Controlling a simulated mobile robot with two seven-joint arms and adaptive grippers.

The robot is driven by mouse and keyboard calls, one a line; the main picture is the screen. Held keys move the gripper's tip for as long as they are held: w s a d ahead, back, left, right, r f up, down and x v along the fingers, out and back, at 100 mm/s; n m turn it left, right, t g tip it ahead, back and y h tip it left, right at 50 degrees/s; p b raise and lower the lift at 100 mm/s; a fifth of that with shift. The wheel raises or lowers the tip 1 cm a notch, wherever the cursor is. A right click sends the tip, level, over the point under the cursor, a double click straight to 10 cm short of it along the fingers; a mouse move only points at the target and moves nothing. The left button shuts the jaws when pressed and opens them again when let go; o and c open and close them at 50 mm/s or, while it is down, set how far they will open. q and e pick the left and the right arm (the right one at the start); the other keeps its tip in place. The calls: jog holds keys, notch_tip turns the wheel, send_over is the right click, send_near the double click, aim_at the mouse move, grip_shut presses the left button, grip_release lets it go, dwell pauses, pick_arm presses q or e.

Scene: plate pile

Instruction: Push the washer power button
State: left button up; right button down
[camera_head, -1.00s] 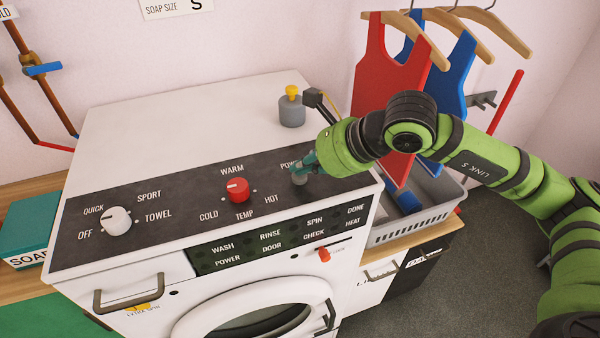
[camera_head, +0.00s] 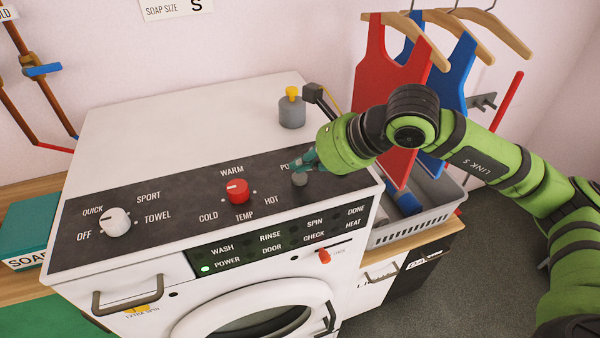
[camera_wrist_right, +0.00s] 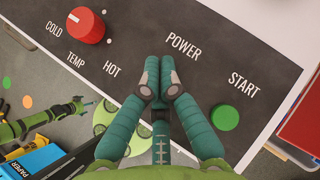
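The washer (camera_head: 130,130) has a dark control panel with a small grey power button (camera_head: 299,180) under the POWER label. My right gripper (camera_head: 301,164) is just above and behind that button in the head view. In the right wrist view its fingertips (camera_wrist_right: 160,78) are together, empty, below the POWER label, and they hide the button. I cannot tell whether they touch it. The green POWER light (camera_head: 205,268) on the indicator strip is lit. What looks like my left gripper (camera_wrist_right: 84,103) shows small at the left of the wrist view.
A red temperature knob (camera_head: 237,191) and a white dial (camera_head: 117,221) stand up from the panel. A green START button (camera_wrist_right: 225,117) is beside my right fingers. A grey bottle (camera_head: 291,110) stands on the washer top. A grey basket (camera_head: 420,218) is at the right.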

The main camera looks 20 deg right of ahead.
aim_at(304, 177)
jog(key=shift+r, duration=0.1)
jog(key=shift+r+p, duration=1.35)
jog(key=shift+r, duration=1.55)
